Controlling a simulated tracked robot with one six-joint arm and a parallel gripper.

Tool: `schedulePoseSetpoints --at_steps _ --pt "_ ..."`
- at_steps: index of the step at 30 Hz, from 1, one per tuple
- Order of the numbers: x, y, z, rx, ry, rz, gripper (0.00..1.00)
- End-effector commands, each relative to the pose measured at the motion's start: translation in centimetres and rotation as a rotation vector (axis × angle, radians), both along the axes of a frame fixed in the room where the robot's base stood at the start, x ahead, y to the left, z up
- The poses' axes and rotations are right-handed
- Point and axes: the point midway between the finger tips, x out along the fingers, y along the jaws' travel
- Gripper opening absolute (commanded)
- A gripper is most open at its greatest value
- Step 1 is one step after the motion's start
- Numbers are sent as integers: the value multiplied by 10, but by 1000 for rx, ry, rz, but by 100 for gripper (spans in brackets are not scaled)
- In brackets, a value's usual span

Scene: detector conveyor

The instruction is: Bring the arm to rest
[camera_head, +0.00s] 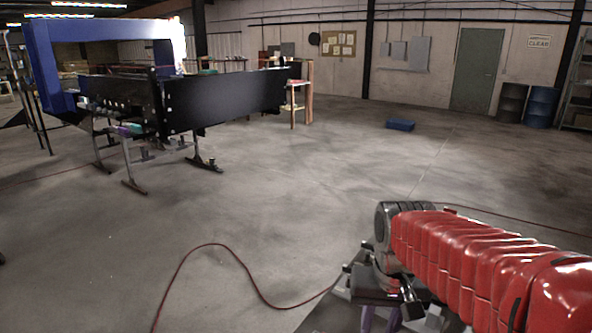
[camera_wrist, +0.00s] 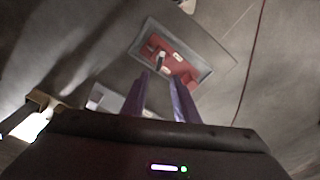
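My arm, in a red padded cover, reaches in from the lower right of the head view, and my gripper (camera_head: 381,319) points down at the bottom edge, with its purple fingers partly cut off. In the wrist view my gripper (camera_wrist: 159,76) has its two purple fingers apart with a gap between them. Nothing shows held in the gap. Beyond the fingertips is a grey-rimmed tray (camera_wrist: 208,75) with a red inside and small white and dark items in it. I cannot tell how far below the fingers it is.
A conveyor (camera_head: 225,103) with black side panels and a blue arch (camera_head: 100,32) stands at the left. A red cable (camera_head: 240,262) lies on the floor. A blue box (camera_head: 400,125) sits farther back. The concrete floor between is mostly clear.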

Motion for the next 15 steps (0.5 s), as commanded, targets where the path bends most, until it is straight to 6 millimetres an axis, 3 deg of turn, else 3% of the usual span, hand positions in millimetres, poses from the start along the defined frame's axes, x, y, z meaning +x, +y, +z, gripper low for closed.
schedulePoseSetpoints --at_steps 15 --pt "-61 2 8 -26 -227 122 27"
